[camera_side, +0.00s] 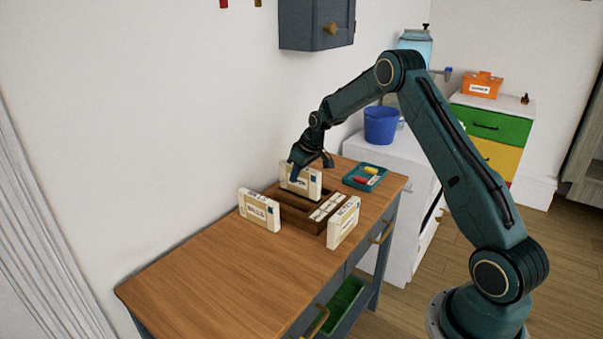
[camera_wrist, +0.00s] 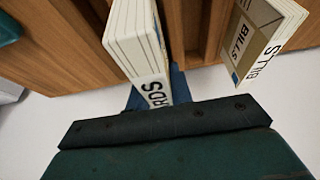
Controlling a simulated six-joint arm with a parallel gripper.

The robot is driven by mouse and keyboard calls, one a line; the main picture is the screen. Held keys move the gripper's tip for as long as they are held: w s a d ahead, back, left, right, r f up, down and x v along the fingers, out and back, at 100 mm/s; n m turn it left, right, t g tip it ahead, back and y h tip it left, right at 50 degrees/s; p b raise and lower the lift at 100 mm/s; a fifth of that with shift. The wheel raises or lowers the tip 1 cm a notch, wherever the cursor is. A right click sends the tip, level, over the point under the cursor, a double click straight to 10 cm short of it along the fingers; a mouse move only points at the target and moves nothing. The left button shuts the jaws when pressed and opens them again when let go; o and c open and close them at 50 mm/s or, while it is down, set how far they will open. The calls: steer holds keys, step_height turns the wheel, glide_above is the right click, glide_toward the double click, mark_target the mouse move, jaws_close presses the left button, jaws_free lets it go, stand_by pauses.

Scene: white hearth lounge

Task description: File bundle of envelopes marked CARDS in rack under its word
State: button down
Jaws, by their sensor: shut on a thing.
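My gripper (camera_side: 304,168) is shut on a cream bundle of envelopes (camera_side: 300,184), upright at the back of the wooden rack (camera_side: 292,212). In the wrist view the bundle (camera_wrist: 138,40) shows the letters "RDS"; the rest of its word is hidden. A blue finger (camera_wrist: 180,85) shows beside it. I cannot tell whether its lower edge is inside a slot or just above. The dark brown rack has dividers and white word labels (camera_side: 326,206) on its right side, too small to read.
A bundle marked BILLS (camera_side: 259,210) stands at the rack's left; it also shows in the wrist view (camera_wrist: 262,38). Another bundle (camera_side: 343,222) stands at the front right. A teal tray (camera_side: 365,176) lies behind right. The table's near left (camera_side: 210,275) is clear.

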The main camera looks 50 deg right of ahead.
mark_target(298, 183)
steer(key=shift+f, duration=1.85)
steer(key=shift+f, duration=0.1)
steer(key=c, duration=1.3)
jaws_free()
steer(key=shift+o, duration=0.2)
steer(key=v, duration=1.2)
steer(key=shift+s, duration=0.1)
